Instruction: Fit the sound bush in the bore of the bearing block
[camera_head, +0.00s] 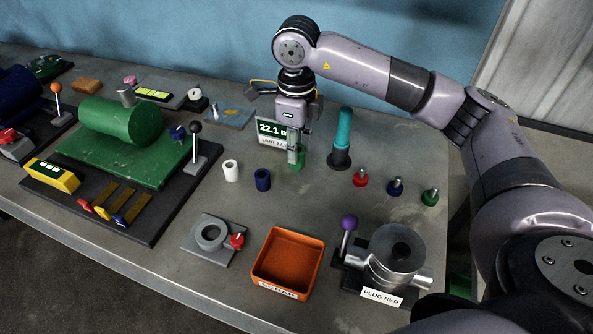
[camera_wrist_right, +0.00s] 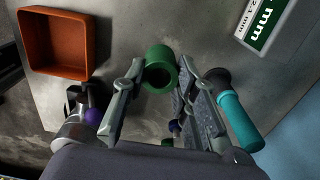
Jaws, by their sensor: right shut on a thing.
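My right gripper (camera_head: 296,152) points down and is shut on the green bush (camera_head: 301,163). In the right wrist view the green bush (camera_wrist_right: 160,70) sits between the fingertips (camera_wrist_right: 166,72), its hole showing; I cannot tell if it touches the table. A white bush (camera_head: 231,171) and a dark blue bush (camera_head: 263,180) stand on the table to its left. What looks like the bearing block (camera_head: 205,250), a grey plate with a ring-shaped bore and a red knob (camera_head: 237,240), lies nearer the front. Its bore looks empty. My left gripper is not in view.
An orange scrap tray (camera_head: 317,262) stands beside the block, and a metal fitting labelled PLUG RED (camera_head: 398,255) is to its right. A gauge display (camera_head: 272,130) and a teal-handled tool (camera_head: 343,130) flank the gripper. Red, blue and green plugs (camera_head: 396,186) stand at right.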

